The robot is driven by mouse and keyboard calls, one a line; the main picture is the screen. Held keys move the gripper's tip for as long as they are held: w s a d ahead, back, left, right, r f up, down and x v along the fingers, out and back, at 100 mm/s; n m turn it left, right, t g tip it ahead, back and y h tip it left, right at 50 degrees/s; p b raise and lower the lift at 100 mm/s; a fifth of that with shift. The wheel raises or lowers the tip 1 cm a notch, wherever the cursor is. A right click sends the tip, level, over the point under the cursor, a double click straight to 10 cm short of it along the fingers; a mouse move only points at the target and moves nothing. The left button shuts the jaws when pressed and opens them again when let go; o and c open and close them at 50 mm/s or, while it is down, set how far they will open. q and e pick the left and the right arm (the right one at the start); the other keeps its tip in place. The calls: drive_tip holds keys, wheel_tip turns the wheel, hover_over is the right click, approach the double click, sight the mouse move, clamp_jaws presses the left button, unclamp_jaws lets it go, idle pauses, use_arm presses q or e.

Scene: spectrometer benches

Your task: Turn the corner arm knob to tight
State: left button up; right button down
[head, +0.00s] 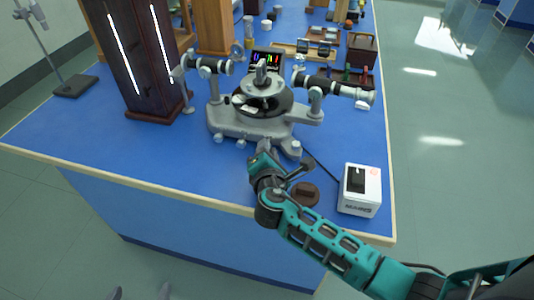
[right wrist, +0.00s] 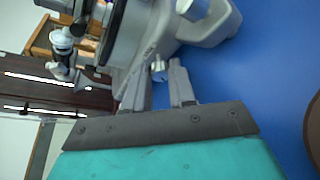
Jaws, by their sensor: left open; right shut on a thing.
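The grey spectrometer (head: 262,105) stands on the blue bench, with a round table and dark disc at its centre and a tube on each side. My right gripper (head: 265,146) reaches the front of its base. In the right wrist view its fingers (right wrist: 160,76) are closed around a small silver knob (right wrist: 158,70), which I take as the corner arm knob. The fingers hide this knob in the head view. Whether it is tight cannot be told. My left gripper (head: 140,293) shows only its fingertips at the bottom edge, apart and empty, off the bench.
A white box (head: 361,190) with a dark slot stands at the right front corner. A brown round object (head: 305,194) lies beside my right forearm. A dark wooden cabinet (head: 143,60) with two bright tubes stands left of the spectrometer. The bench's left front is clear.

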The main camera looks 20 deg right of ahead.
use_arm(q)
drive_tip(key=shift+f, duration=0.1)
idle(0.3)
use_arm(e)
drive_tip(key=c, duration=0.9)
unclamp_jaws()
drive_tip(key=shift+c, duration=0.2)
